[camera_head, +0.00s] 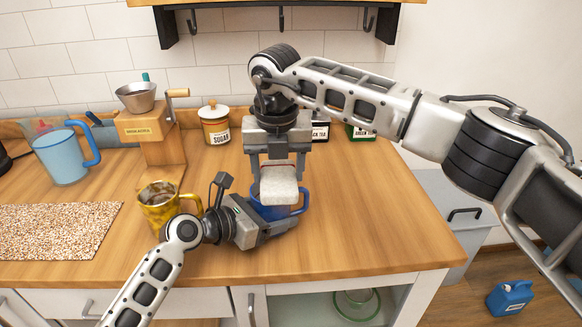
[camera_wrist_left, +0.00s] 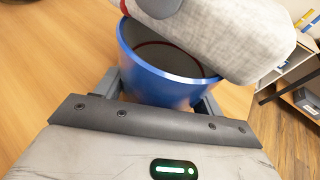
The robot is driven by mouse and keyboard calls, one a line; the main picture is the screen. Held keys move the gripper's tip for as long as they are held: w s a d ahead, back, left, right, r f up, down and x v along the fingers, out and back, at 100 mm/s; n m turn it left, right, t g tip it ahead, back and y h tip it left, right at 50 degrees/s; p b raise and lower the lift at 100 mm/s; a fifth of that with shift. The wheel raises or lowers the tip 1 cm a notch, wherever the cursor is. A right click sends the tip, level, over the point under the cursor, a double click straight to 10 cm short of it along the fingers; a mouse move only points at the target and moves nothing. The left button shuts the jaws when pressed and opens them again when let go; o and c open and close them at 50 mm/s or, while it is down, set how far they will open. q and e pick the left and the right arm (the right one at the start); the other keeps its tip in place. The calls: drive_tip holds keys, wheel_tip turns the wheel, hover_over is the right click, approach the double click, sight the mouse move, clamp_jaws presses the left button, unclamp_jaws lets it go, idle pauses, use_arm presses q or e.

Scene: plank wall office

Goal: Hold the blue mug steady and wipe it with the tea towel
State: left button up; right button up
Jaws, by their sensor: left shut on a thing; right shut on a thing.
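The blue mug (camera_head: 298,206) stands on the wooden counter, partly hidden by my grippers and the towel. My left gripper (camera_head: 268,218) is shut on the mug from the left, low on the counter. In the left wrist view the mug (camera_wrist_left: 160,85) sits between its two fingers, its dark inside showing. My right gripper (camera_head: 279,170) points down above the mug and is shut on the folded tea towel (camera_head: 279,187), pale grey-white. In the left wrist view the towel (camera_wrist_left: 225,40) lies across the mug's rim and covers part of its opening.
A yellow patterned mug (camera_head: 158,205) stands close to my left wrist. Behind it are a wooden coffee grinder (camera_head: 150,130), a sugar jar (camera_head: 215,125) and a light-blue jug (camera_head: 62,157). A speckled mat (camera_head: 55,230) lies at left. The counter right of the blue mug is clear up to its edge.

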drive_tip(key=a+r, duration=0.3)
drive_tip(key=r, duration=0.5)
drive_tip(key=shift+a, duration=0.35)
idle(0.6)
use_arm(q)
drive_tip(key=o, duration=0.9)
drive_tip(key=shift+c, duration=0.2)
drive_tip(key=shift+a, duration=0.1)
drive_tip(key=v, duration=1.2)
